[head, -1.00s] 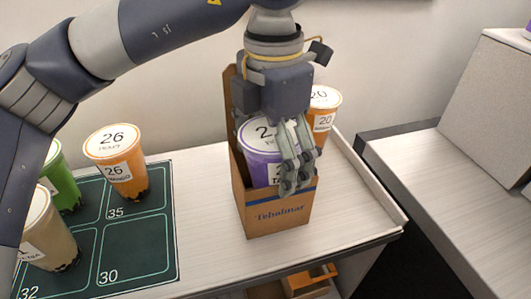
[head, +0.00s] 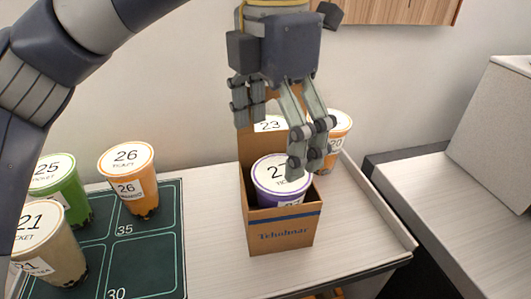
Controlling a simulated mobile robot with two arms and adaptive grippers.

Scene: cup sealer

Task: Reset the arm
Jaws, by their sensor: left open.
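My left gripper (head: 272,125) is open and empty, pointing down above a brown cardboard carrier box (head: 281,236). One finger still overlaps the lid of the purple cup in the picture. The purple cup (head: 278,172) stands upright inside the box, its lid number partly hidden by the finger. The box stands on the light counter. A lid or label marked 23 (head: 270,125) shows behind the fingers at the back of the box. My right gripper is not in view.
An orange cup (head: 338,130) marked 20 stands behind the box, at its right. On the dark numbered mat (head: 150,262) at left stand an orange cup (head: 127,180) marked 26, a green cup (head: 62,190) and a beige cup (head: 45,245). A grey machine (head: 497,130) stands at far right.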

